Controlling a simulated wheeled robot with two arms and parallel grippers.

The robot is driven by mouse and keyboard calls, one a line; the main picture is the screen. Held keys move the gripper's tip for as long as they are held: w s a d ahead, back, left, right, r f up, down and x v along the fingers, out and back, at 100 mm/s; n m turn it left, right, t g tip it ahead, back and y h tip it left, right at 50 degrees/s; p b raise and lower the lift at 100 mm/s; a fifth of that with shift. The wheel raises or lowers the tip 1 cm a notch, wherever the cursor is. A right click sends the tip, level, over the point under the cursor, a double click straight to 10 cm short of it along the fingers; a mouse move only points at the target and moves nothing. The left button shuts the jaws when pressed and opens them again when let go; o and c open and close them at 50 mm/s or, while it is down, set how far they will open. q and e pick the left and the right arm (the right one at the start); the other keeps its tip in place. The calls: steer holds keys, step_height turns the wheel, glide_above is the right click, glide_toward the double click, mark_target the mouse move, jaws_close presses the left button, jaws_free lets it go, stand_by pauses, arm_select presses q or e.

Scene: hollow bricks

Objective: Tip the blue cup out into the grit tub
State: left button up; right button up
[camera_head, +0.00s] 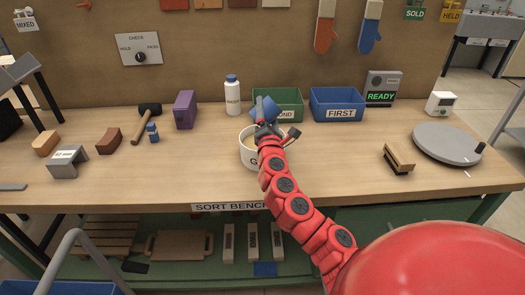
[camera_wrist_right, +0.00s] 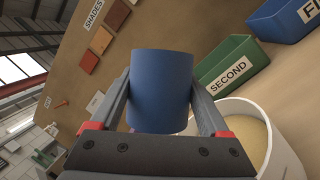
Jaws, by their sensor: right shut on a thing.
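The blue cup (camera_head: 271,106) is held tilted above the back of the white grit tub (camera_head: 247,157). My right gripper (camera_head: 266,117) is shut on the cup, with one finger on each side of it in the right wrist view (camera_wrist_right: 162,92). The cup's mouth and contents cannot be made out. The tub stands on the bench, its label partly hidden by my right arm. In the right wrist view, tan grit (camera_wrist_right: 245,135) shows inside the tub, beside and below the cup. My left gripper is not in view.
Behind the tub stand a green SECOND bin (camera_head: 290,98), a blue FIRST bin (camera_head: 336,104) and a white bottle (camera_head: 232,95). A purple block (camera_head: 185,110) and a hammer (camera_head: 147,120) lie left. A brush (camera_head: 399,158) and grey turntable (camera_head: 447,145) are right. Bench front centre-left is clear.

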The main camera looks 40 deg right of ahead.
steer(key=m+p, duration=0.1)
steer(key=d+m+g+p, duration=0.1)
steer(key=m, duration=0.1)
steer(key=shift+s, duration=0.15)
steer(key=shift+d+f+m+g+p, duration=0.25)
steer(key=shift+m+p, duration=0.25)
steer(key=shift+m, duration=0.3)
steer(key=shift+s+d+f, duration=0.1)
steer(key=shift+f, duration=0.05)
steer(key=shift+d+m+g+p, duration=0.2)
steer(key=shift+m+g+p, duration=0.35)
steer(key=shift+m+p, duration=0.3)
steer(key=shift+s+d+f+m+g+y+p, duration=0.15)
steer(key=shift+f+m+p, duration=0.1)
steer(key=shift+m+p, duration=0.35)
steer(key=shift+w+d+f+m+g+y+p, duration=0.1)
steer(key=shift+d+f+m+g+y+p, duration=0.2)
steer(key=shift+m, duration=0.35)
steer(key=shift+s, duration=0.1)
steer(key=shift+f+m+p, duration=0.3)
steer(key=shift+f+m, duration=0.05)
steer(key=shift+m, duration=0.15)
